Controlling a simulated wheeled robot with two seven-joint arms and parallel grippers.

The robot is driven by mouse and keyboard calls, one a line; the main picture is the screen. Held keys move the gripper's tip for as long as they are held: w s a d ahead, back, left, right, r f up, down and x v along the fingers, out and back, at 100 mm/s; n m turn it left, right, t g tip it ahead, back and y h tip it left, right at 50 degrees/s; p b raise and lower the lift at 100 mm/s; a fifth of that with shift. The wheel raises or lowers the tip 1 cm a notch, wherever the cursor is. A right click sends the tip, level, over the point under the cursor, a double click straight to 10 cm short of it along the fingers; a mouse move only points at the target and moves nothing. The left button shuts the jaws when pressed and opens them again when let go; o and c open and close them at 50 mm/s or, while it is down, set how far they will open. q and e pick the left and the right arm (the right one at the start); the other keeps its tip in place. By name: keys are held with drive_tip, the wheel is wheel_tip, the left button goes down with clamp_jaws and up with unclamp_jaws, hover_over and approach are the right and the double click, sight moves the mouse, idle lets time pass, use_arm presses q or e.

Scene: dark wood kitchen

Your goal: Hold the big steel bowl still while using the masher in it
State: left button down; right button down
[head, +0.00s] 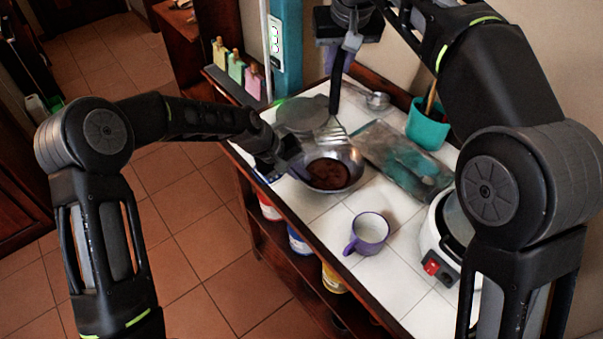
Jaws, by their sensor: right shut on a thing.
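The big steel bowl (351,155) stands on the white tiled counter with dark brown contents. The masher (335,92) has a dark handle and a steel head, which is over the bowl's back rim; I cannot tell whether it touches the bowl. My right gripper (350,42) is above and behind the bowl, shut on the upper part of the masher. My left gripper (286,165) is at the bowl's left rim. Its fingers are dark and small here, so I cannot tell whether they grip the rim.
A purple mug (369,232) stands in front of the bowl. A grey-teal packet (404,160) lies to its right, with a teal pot (427,124) behind. A round grey lid or plate (301,114) lies behind left. A white appliance (436,246) stands at the right. Bare tiles surround the mug.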

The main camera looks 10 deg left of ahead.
drive_tip(key=shift+w+d+r, duration=0.1)
drive_tip(key=shift+d, duration=0.2)
hover_over(346, 132)
drive_tip(key=d, duration=0.2)
drive_tip(key=f+y, duration=0.1)
drive_tip(key=s+f, duration=0.1)
drive_tip(key=t+y, duration=0.1)
drive_tip(key=shift+s+a+f+y, duration=0.2)
drive_tip(key=shift+a+f+y, duration=0.1)
drive_tip(key=shift+a+f, duration=0.1)
drive_tip(key=shift+f+m, duration=0.15)
drive_tip(key=shift+m, duration=0.15)
drive_tip(key=shift+f, duration=5.35)
drive_tip(key=shift+f, duration=0.15)
drive_tip(key=shift+f, duration=0.75)
